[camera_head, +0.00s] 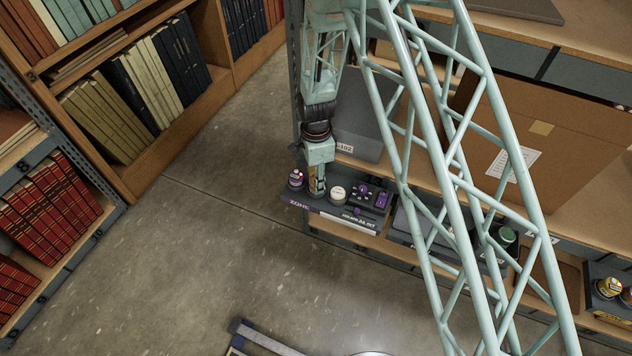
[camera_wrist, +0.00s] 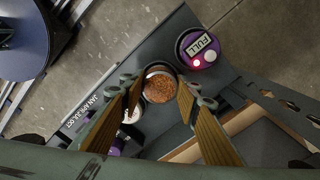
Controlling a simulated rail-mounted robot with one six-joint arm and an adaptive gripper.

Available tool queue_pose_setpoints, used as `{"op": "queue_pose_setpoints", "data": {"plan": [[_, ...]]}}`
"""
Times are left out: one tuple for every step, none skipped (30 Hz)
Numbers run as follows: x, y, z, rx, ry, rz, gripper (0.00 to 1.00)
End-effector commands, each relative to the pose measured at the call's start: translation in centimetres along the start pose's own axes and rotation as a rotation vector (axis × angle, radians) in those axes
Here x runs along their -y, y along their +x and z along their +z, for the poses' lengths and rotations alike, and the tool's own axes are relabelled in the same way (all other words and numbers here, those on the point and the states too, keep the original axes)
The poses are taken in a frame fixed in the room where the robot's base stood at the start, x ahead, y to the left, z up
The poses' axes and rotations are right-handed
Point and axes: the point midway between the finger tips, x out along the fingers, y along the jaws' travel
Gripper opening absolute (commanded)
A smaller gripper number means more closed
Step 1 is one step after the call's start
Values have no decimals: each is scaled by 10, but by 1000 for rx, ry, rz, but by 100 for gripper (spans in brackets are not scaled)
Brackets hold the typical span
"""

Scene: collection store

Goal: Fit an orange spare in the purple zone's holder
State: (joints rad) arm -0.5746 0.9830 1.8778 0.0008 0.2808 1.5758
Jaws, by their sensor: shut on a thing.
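My gripper (camera_head: 317,190) points down at the purple zone's shelf edge. In the wrist view my gripper (camera_wrist: 160,90) has its fingers on either side of a round canister with orange granules on top (camera_wrist: 159,87), and is shut on it. Whether the canister rests in a holder or hangs just above the shelf is hidden. A purple round unit (camera_head: 296,177) with a red light stands just left of my gripper; in the wrist view this unit (camera_wrist: 202,48) displays "FULL". A pale-topped canister (camera_head: 338,194) stands just right of my gripper.
A dark tray (camera_head: 352,207) with purple items is right of the pale canister. A purple "ZONE" strip (camera_head: 300,203) and month label (camera_head: 359,219) run along the front edge. A grey box (camera_head: 360,125) stands behind. A green-topped unit (camera_head: 507,235) is farther right.

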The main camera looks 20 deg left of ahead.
Motion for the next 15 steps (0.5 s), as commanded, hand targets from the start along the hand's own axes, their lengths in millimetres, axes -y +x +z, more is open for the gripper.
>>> {"op": "queue_pose_setpoints", "data": {"plan": [[0, 1, 0, 0, 0, -1, 19], [0, 2, 0, 0, 0, -1, 19], [0, 2, 0, 0, 0, -1, 19], [0, 2, 0, 0, 0, -1, 19], [0, 2, 0, 0, 0, -1, 19], [0, 2, 0, 0, 0, -1, 19], [0, 2, 0, 0, 0, -1, 19], [0, 2, 0, 0, 0, -1, 19], [0, 2, 0, 0, 0, -1, 19], [0, 2, 0, 0, 0, 0, 19], [0, 2, 0, 0, 0, 0, 19], [0, 3, 0, 0, 0, 0, 19], [0, 4, 0, 0, 0, 0, 19], [0, 4, 0, 0, 0, 0, 19], [0, 5, 0, 0, 0, 0, 19]]}}
